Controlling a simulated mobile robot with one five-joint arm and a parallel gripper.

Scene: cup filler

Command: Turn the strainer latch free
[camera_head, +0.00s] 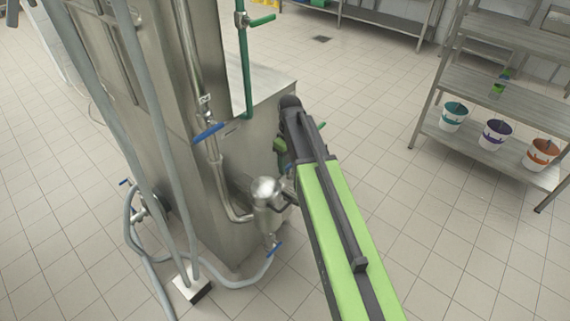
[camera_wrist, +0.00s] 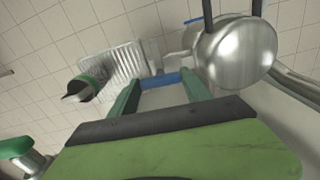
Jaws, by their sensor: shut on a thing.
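The strainer is a shiny steel body with a domed end (camera_wrist: 238,52), at the upper right of the wrist view. In the head view it stands (camera_head: 266,190) beside the machine, just left of my arm. A blue latch handle (camera_wrist: 160,81) lies between the two green fingers of my gripper (camera_wrist: 160,88), left of the strainer. My gripper is shut on this handle. In the head view my arm hides most of the gripper and the latch. How far the latch is turned cannot be told.
The steel machine (camera_head: 170,110) stands close on the left, with a blue-handled valve (camera_head: 208,133) and a green pipe (camera_head: 244,60). A grey hose (camera_head: 240,283) lies low near the strainer. A shelf with several buckets (camera_head: 497,134) stands right. The tiled floor between is clear.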

